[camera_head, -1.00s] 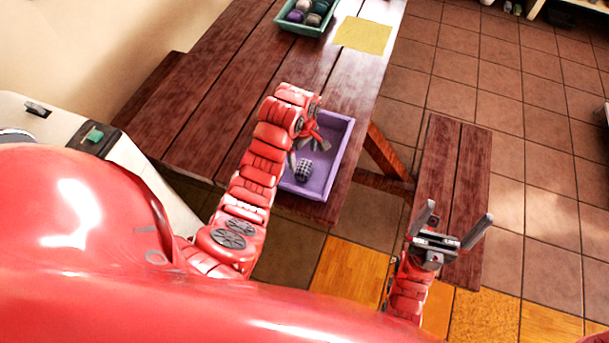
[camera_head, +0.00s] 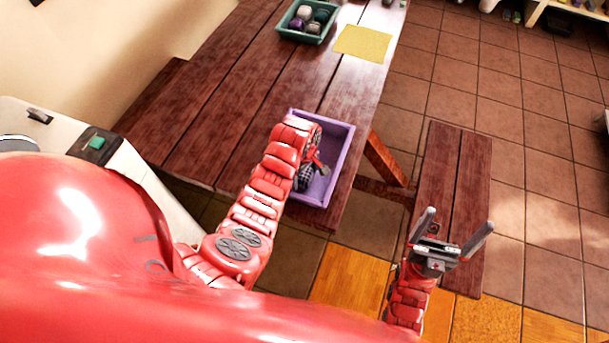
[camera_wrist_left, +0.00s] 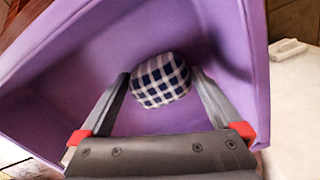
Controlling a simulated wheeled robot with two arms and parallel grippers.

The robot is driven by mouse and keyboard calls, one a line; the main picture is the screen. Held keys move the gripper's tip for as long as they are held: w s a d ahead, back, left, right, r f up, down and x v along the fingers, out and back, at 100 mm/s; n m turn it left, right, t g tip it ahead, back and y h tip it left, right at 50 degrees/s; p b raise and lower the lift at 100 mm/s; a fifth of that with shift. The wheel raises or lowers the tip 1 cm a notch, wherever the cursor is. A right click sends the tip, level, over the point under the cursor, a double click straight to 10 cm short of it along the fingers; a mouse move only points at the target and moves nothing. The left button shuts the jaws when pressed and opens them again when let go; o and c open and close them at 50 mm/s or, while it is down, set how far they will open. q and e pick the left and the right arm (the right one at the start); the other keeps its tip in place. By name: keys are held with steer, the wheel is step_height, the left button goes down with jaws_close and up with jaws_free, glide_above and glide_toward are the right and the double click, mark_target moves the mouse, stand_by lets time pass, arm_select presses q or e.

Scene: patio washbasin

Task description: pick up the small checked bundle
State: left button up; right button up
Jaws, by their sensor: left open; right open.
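The small checked bundle (camera_wrist_left: 160,80), dark blue and white, lies in the purple tray (camera_wrist_left: 75,60). In the left wrist view it sits between and slightly beyond the fingertips of my open left gripper (camera_wrist_left: 160,82). In the head view the bundle (camera_head: 304,177) is partly hidden by my left gripper (camera_head: 308,178), which reaches down into the purple tray (camera_head: 343,160). I cannot tell whether the fingers touch the bundle. My right gripper (camera_head: 452,228) is open and empty, in front of the bench at the right.
The tray stands on a dark wooden table (camera_head: 215,110), near its front right end. A green crate (camera_head: 288,33) with several balls and a yellow cloth (camera_head: 362,43) are farther back. A wooden bench (camera_head: 452,180) stands to the right on the tiled floor.

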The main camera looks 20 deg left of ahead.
arm_select(q)
steer(key=c, duration=1.3)
steer(key=shift+w+r, duration=0.1)
steer(key=shift+r, duration=0.05)
